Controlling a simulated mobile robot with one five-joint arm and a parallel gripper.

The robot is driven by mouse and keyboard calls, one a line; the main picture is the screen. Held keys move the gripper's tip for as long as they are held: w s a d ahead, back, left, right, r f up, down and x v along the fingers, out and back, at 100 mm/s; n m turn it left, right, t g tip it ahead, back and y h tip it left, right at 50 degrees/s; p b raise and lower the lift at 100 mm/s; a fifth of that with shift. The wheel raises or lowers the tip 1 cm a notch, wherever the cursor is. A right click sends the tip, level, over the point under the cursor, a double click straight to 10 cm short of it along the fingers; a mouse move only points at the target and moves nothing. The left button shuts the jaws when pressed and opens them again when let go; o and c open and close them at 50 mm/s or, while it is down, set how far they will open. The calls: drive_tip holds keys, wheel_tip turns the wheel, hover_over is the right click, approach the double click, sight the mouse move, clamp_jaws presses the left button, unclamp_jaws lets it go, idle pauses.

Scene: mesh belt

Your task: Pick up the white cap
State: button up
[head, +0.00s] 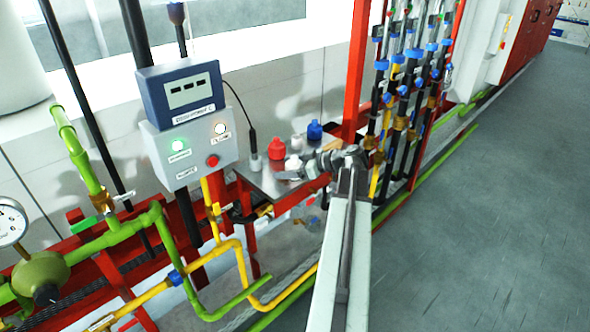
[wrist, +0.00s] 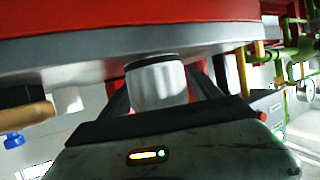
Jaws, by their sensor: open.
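A pale, cap-like cylinder (wrist: 157,85) is in the middle of the wrist view, against a grey surface above it. It stands between the two dark fingers of my gripper (wrist: 160,98), which are open on either side. I cannot see whether they touch it. In the head view, a white cap (head: 292,162) sits on the small metal table, close to my gripper (head: 303,170). The gripper is low at the table and partly hides it. Another small white item (head: 296,143) is just behind.
A red cap (head: 276,149) and a blue cap (head: 315,131) stand on the metal table (head: 262,180). A control box (head: 190,140) with a display stands left. Hoses with blue fittings (head: 403,88) rise at right. Pipes run below. The floor at right is clear.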

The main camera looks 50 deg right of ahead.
sight(287, 162)
drive_tip(key=c, duration=1.3)
drive_tip(key=shift+r+p, duration=0.55)
wheel_tip(287, 162, up, 3)
drive_tip(key=p, duration=0.3)
drive_tip(key=shift+r, duration=0.1)
drive_tip(key=s+d, duration=0.2)
drive_tip(key=s, duration=0.2)
drive_tip(key=s+d, duration=0.3)
drive_tip(key=s, duration=0.2)
drive_tip(key=s+d+p, duration=0.1)
drive_tip(key=s+d, duration=0.1)
drive_tip(key=s, duration=0.3)
drive_tip(key=shift+s+d+r, duration=0.15)
drive_tip(key=shift+d+r, duration=0.15)
drive_tip(key=shift+r, duration=0.1)
